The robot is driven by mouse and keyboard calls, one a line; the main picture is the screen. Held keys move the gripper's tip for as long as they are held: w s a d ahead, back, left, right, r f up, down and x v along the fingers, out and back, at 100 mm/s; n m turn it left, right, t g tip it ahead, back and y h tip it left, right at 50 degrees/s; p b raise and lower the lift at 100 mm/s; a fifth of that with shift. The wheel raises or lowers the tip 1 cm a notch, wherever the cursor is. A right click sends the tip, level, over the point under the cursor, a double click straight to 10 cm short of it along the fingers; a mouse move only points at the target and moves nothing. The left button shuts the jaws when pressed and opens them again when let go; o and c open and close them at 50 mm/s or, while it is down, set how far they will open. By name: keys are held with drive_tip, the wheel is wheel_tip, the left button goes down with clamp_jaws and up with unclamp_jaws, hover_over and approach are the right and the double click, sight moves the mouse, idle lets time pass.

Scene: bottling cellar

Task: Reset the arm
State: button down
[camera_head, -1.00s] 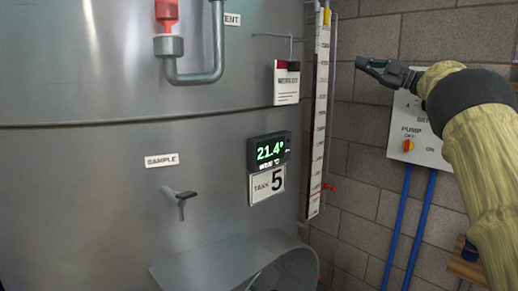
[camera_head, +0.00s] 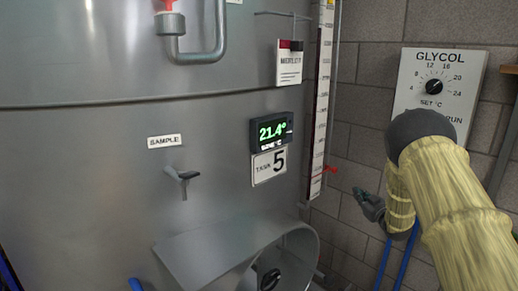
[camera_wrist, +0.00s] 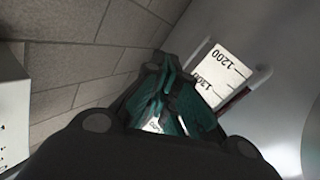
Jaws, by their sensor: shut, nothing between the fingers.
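My gripper (camera_head: 366,196) shows at the lower right in the head view, in front of the block wall and just right of the tank. It is shut and empty. My yellow-sleeved arm reaches in from the lower right and folds back toward it. In the wrist view my gripper (camera_wrist: 170,103) points toward the lower part of the white level scale (camera_wrist: 215,75), with wall on the left and the tank's curved metal on the right. I cannot tell how far the fingers are from the scale.
The steel tank (camera_head: 90,200) fills the left, with a sample tap (camera_head: 182,178), a 21.4° display (camera_head: 271,131) and a tank 5 sign (camera_head: 268,165). A red valve handle (camera_head: 330,170) sticks out near the scale. The glycol panel (camera_head: 437,70) hangs behind my arm.

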drive_tip(key=s+a+f+m+g+h, duration=0.2)
drive_tip(key=s+a+f+m+g, duration=0.15)
drive_tip(key=s+f, duration=1.2)
drive_tip(key=s+a+f+m+g+h, duration=0.2)
drive_tip(key=s+a+f+g, duration=0.2)
drive_tip(key=s+f, duration=1.15)
drive_tip(key=s+a+f+g, duration=0.2)
drive_tip(key=s+a+g, duration=0.1)
drive_tip(key=s, duration=1)
drive_tip(key=s+a+f+g, duration=0.2)
drive_tip(key=s+a+g, duration=0.1)
drive_tip(key=s, duration=1)
drive_tip(key=s+a+f+m+g, duration=0.1)
drive_tip(key=s+a+f+g, duration=0.1)
drive_tip(key=s, duration=1.1)
drive_tip(key=shift+a+f+g, duration=0.3)
drive_tip(key=shift+a+g, duration=0.35)
drive_tip(key=shift+g, duration=0.2)
